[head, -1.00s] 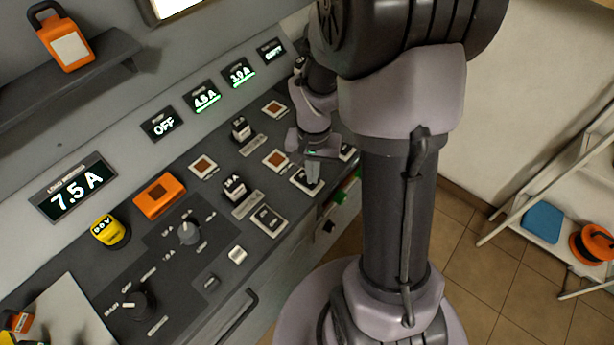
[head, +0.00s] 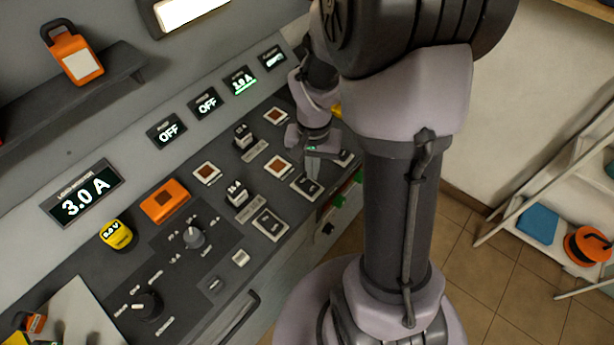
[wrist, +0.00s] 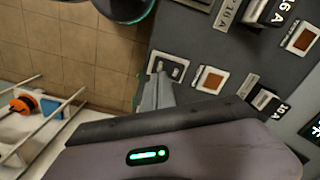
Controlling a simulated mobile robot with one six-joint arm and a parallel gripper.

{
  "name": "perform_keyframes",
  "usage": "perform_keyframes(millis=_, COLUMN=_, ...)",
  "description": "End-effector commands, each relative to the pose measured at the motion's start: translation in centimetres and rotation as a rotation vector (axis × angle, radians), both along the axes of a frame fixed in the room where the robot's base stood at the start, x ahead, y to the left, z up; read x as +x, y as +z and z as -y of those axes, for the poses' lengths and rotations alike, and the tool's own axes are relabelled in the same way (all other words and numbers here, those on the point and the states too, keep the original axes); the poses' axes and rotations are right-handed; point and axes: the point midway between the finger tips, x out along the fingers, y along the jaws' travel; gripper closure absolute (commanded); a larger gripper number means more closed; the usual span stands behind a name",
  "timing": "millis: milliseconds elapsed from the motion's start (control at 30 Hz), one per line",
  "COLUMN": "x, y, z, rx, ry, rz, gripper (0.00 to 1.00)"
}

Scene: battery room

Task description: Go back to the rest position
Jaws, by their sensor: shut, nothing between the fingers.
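My gripper (head: 313,178) is shut and empty. In the head view it hangs over the right part of the dark control panel (head: 215,283), close to a light-framed rocker switch (head: 304,187). In the wrist view the shut fingers (wrist: 156,92) point at a light-framed switch plate (wrist: 168,68); I cannot tell whether they touch it. The large display (head: 82,195) reads 3.0 A. The fourth (head: 271,58) is too small to read surely.
An orange block (head: 165,201), a yellow meter (head: 117,235), rotary knobs (head: 194,237) and several breakers (head: 237,193) stand up from the panel. An orange padlock-shaped tag (head: 78,62) is on the shelf (head: 118,66). A white rack (head: 560,252) stands at right. Tiled floor (head: 465,262) is open between.

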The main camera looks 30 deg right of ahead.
Motion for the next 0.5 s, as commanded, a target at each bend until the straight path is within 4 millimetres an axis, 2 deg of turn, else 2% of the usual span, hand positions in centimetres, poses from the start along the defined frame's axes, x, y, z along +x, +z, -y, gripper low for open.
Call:
perform_keyframes(millis=33, x=0.0, y=1.0, z=0.0, rx=-0.001, ry=0.0, rz=0.001, gripper=1.0)
perform_keyframes(millis=167, x=0.0, y=2.2, z=0.0, rx=0.0, ry=0.0, rz=0.0, gripper=1.0)
perform_keyframes(millis=500, x=0.0, y=2.0, z=0.0, rx=0.0, ry=0.0, rz=0.0, gripper=1.0)
